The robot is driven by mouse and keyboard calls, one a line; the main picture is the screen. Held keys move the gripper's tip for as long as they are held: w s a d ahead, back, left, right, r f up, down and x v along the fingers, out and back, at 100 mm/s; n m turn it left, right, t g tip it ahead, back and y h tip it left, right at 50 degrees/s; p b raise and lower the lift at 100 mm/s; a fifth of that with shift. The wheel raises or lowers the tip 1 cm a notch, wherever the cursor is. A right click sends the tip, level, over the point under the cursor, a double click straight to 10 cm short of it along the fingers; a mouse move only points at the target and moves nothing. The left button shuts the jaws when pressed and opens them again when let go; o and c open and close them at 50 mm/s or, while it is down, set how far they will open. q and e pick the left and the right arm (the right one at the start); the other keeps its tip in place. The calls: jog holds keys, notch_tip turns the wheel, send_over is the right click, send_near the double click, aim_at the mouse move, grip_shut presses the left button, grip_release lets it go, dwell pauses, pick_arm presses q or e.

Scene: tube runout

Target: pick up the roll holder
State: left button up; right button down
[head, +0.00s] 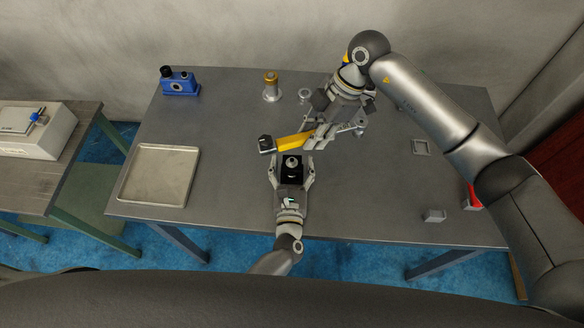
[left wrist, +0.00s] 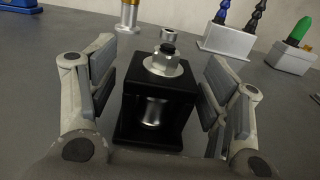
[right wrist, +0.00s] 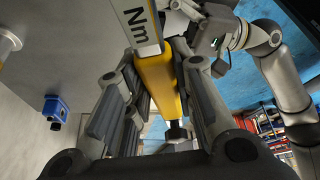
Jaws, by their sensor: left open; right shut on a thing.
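The roll holder is a black block (left wrist: 155,95) with a washer and nut on top and a silver roller inside its open front. It also shows in the head view (head: 291,172), standing on the grey table. My left gripper (head: 292,166) is open, with one finger on each side of the holder; gaps show between pads and block in the left wrist view. My right gripper (head: 318,137) is shut on a yellow-handled torque wrench (right wrist: 158,80) marked "Nm", held close behind the holder in the head view. The wrench's dark end (head: 266,144) points left.
An empty metal tray (head: 125,196) lies at the table's left. A blue device (head: 180,84), a brass-topped post (head: 271,90) and a silver ring (head: 304,94) stand at the back. A square frame (head: 421,147) and small grey block (head: 434,215) are at right.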

pick_arm(q)
jog(key=shift+w, duration=0.25)
jog(key=shift+s, duration=0.1)
jog(key=c, duration=0.4)
grip_shut()
jog(key=shift+r, duration=0.1)
jog(key=shift+r, duration=0.1)
